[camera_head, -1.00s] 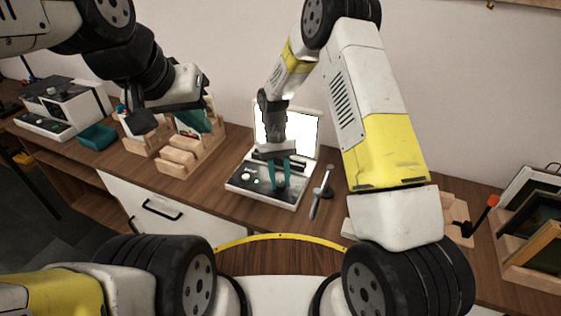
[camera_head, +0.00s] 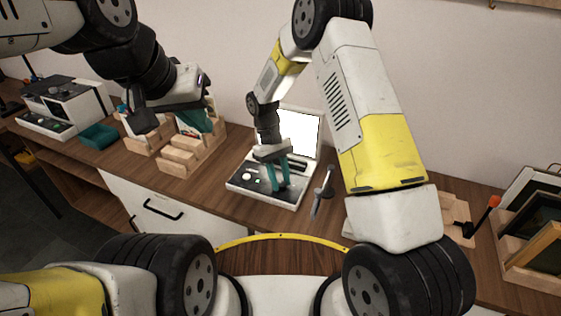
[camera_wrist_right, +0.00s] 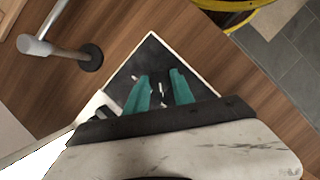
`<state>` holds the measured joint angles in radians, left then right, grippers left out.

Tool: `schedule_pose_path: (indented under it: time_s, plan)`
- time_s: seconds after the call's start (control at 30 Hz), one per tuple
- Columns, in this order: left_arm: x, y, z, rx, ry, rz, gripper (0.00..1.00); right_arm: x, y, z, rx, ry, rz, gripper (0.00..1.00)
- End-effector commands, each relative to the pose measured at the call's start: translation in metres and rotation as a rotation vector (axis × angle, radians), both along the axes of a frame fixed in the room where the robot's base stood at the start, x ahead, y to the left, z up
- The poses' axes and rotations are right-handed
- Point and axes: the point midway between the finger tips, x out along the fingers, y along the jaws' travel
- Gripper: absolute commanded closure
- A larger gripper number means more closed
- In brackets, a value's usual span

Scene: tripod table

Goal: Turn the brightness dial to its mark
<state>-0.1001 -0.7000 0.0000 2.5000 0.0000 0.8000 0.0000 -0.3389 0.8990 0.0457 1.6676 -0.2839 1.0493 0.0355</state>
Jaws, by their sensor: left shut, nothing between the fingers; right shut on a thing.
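The light panel device (camera_head: 243,188) is a dark-topped white box with a bright upright screen (camera_head: 300,131) behind it, and small white knobs (camera_head: 259,179) show on its top. My right gripper (camera_head: 281,184) points down onto the device's right part, its teal fingers shut on a dial there. In the right wrist view the fingers (camera_wrist_right: 164,84) stand over the dark top; the dial between them is mostly hidden, with small white marks beside it. I cannot read where the dial points. My left gripper (camera_head: 199,121) is shut and empty, over the wooden racks at left.
A grey stand with a handle (camera_head: 322,192) stands close right of the device, and it also shows in the right wrist view (camera_wrist_right: 88,57). Wooden racks (camera_head: 180,158), a teal tray (camera_head: 98,136) and a white machine (camera_head: 62,103) are left. Framed panels (camera_head: 535,240) stand at far right.

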Motion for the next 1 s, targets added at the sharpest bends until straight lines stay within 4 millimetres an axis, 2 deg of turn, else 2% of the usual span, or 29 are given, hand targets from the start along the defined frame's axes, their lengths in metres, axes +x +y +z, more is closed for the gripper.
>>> schedule_pose_path:
  time_s: [0.13, 0.17, 0.23, 0.63, 1.0]
  plan:
    - [0.0, 0.0, 0.0, 0.0, 0.0, 0.0, 1.0, 0.001, 0.0, 0.0, 0.001, -0.003, -0.001, 1.0]
    - [0.0, 0.0, 0.0, 0.0, 0.0, 0.0, 1.0, 0.001, 0.0, 0.0, 0.001, -0.003, -0.001, 0.65]
    - [0.0, 0.0, 0.0, 0.0, 0.0, 0.0, 1.0, 0.001, 0.0, 0.0, 0.001, -0.003, -0.002, 0.51]
    - [0.0, 0.0, 0.0, 0.0, 0.0, 0.0, 1.0, 0.003, 0.002, 0.006, 0.001, -0.003, -0.001, 0.49]
    - [0.0, 0.0, 0.0, 0.0, 0.0, 0.0, 1.0, 0.022, 0.014, 0.059, 0.002, -0.004, -0.001, 0.49]
